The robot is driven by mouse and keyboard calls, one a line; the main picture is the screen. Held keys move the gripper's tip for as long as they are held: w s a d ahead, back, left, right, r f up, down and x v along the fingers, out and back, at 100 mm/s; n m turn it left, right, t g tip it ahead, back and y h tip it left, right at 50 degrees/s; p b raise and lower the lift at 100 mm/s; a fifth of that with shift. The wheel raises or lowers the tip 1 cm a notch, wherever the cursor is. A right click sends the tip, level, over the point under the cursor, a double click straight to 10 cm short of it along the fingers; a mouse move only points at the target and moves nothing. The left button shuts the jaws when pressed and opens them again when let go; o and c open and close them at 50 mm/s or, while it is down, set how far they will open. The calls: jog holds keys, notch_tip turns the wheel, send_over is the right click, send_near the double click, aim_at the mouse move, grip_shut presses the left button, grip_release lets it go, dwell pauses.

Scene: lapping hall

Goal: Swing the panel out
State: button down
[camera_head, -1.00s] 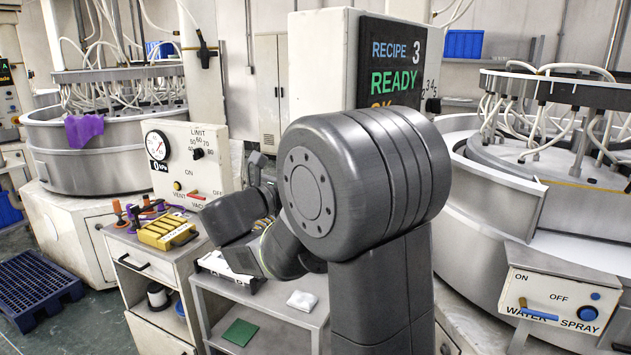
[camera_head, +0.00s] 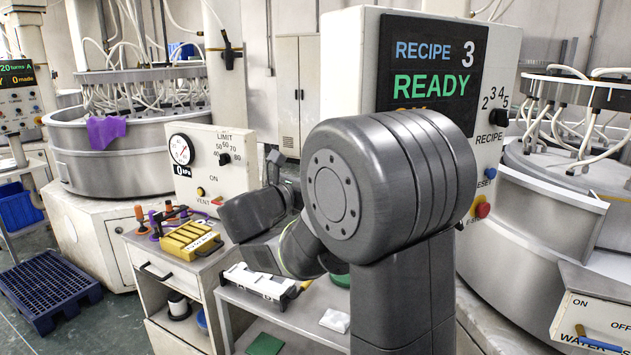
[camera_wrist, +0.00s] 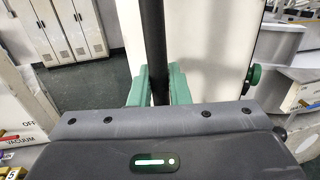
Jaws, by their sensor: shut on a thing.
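The white panel (camera_head: 350,75) is a tall box with a dark screen reading RECIPE 3 and READY, a recipe knob and coloured buttons on its front. It stands behind my arm in the head view, which covers its lower left. In the wrist view my gripper (camera_wrist: 157,88) has its green fingers shut on a black upright bar (camera_wrist: 153,35). A white panel face (camera_wrist: 215,45) stands just right of the bar there. Where the bar joins the panel is not visible. In the head view my arm hides the grip.
A vacuum control box (camera_head: 212,165) with a gauge and a cabinet with a yellow block (camera_head: 190,240) stand left. A low shelf (camera_head: 290,318) holds a white fixture and cloth. Lapping machines (camera_head: 120,160) flank the panel. A blue pallet (camera_head: 50,290) lies on the floor at left.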

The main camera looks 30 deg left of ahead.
jog(key=shift+a+r, duration=0.15)
jog(key=shift+r, duration=0.05)
jog(key=c, duration=1.7)
grip_release()
jog(key=shift+o, duration=1.3)
jog(key=shift+w+a+f, duration=0.2)
jog(key=shift+w+a, duration=0.05)
jog(key=shift+w, duration=0.05)
jog(key=shift+s+d, duration=0.1)
jog(key=shift+d, duration=0.05)
jog(key=shift+s, duration=0.1)
jog(key=s+a+b, duration=0.1)
jog(key=s+b, duration=0.1)
jog(key=s, duration=1.1)
jog(key=shift+s+a+b, duration=0.25)
jog(key=shift+a+b, duration=0.1)
jog(key=shift+b, duration=0.05)
jog(key=w+p, duration=0.1)
jog(key=w, duration=0.3)
jog(key=w+d+p, duration=0.1)
jog(key=w, duration=0.8)
jog(key=shift+w+d+p, duration=0.35)
jog(key=shift+d+p, duration=0.05)
